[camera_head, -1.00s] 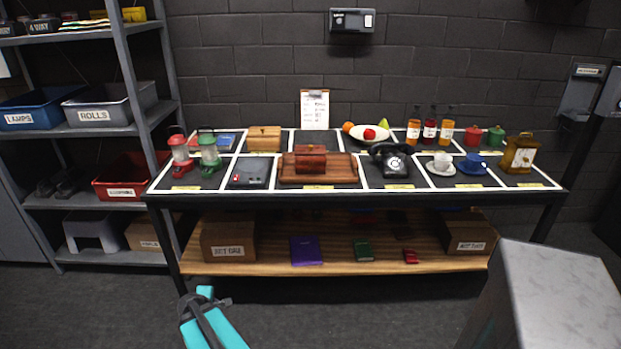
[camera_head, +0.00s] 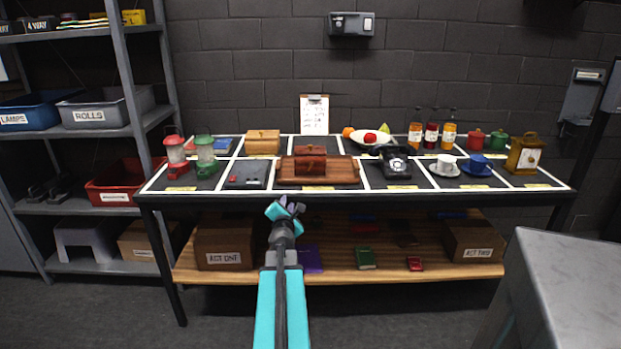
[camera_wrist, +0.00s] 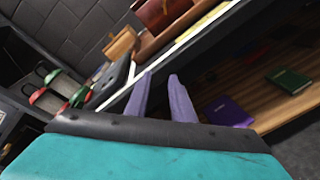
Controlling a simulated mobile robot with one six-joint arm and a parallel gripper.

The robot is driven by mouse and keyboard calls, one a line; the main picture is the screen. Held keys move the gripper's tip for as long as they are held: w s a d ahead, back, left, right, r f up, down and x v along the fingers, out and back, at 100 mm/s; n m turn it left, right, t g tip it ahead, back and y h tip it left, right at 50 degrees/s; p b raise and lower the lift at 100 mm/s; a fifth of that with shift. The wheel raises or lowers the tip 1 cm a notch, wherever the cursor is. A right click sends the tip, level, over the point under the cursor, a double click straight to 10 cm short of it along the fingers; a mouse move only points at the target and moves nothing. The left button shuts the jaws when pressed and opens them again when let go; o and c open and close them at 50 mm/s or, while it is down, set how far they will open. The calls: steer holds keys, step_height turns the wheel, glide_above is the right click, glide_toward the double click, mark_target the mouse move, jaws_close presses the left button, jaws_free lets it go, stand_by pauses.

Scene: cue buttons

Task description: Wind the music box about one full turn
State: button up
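A red-brown wooden box (camera_head: 310,159) sits on a brown wooden tray (camera_head: 345,172) at the front middle of the table. A lighter wooden box (camera_head: 262,142) stands behind and left of it. I cannot tell for sure which is the music box, and no key or crank is clear. My gripper (camera_head: 288,205) is in front of the table's front edge, below the tray and apart from it. In the wrist view my gripper's (camera_wrist: 160,78) two purple fingers are apart with nothing between them. The red-brown box (camera_wrist: 160,14) is partly cut off there.
The table (camera_head: 440,199) carries lanterns (camera_head: 205,155), a black telephone (camera_head: 396,163), cups, bottles and a gold-brown clock (camera_head: 524,154) in marked cells. Its lower shelf (camera_head: 330,272) holds boxes and books. A grey block (camera_head: 575,275) stands at front right.

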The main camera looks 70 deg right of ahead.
mark_target(310, 166)
steer(key=s+d+r+n+h+b, duration=0.1)
steer(key=s+d+r+n+b, duration=0.1)
steer(key=s+r, duration=0.4)
steer(key=shift+s+d+r+n+t+h, duration=0.25)
steer(key=shift+s+d+n, duration=0.55)
steer(key=shift+d, duration=0.4)
steer(key=shift+x, duration=6.9)
